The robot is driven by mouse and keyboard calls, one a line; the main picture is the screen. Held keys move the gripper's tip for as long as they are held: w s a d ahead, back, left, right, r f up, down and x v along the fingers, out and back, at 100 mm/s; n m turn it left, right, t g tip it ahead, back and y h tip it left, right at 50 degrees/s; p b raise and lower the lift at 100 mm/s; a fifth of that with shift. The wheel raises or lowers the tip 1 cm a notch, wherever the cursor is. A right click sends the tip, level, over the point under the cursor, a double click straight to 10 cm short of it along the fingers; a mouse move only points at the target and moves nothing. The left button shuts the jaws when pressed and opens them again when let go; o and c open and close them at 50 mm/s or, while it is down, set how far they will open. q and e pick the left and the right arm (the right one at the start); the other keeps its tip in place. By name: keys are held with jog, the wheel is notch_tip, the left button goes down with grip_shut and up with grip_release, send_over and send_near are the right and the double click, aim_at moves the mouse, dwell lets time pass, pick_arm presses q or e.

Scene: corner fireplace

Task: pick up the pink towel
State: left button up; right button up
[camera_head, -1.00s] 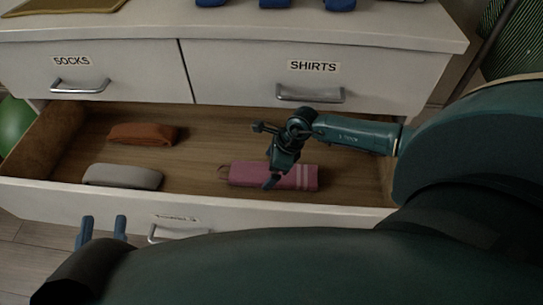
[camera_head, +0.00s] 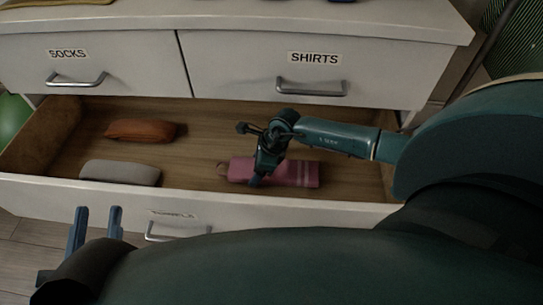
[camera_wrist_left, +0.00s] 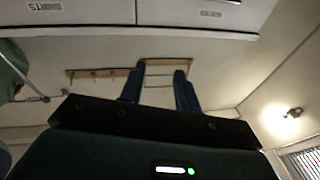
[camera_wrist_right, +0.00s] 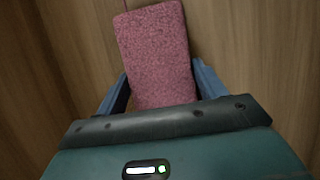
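The pink towel (camera_head: 297,173) lies folded in the open drawer, right of its middle, with light stripes near its right end. My right gripper (camera_head: 256,182) is over the towel's left part, pointing down. In the right wrist view the towel (camera_wrist_right: 155,55) runs between the two blue fingers (camera_wrist_right: 160,88), which are spread to either side of it. I cannot tell whether they touch it. My left gripper (camera_head: 95,222) is in front of the drawer at lower left, open and empty; its blue fingers also show apart in the left wrist view (camera_wrist_left: 158,85).
The open drawer (camera_head: 50,192) also holds an orange folded towel (camera_head: 140,131) and a grey one (camera_head: 119,173) on the left. Closed drawers labelled SOCKS (camera_head: 68,54) and SHIRTS (camera_head: 314,58) are above. Bare drawer floor lies between the towels.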

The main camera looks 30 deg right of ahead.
jog(key=c, duration=0.5)
jog(key=shift+r, duration=0.15)
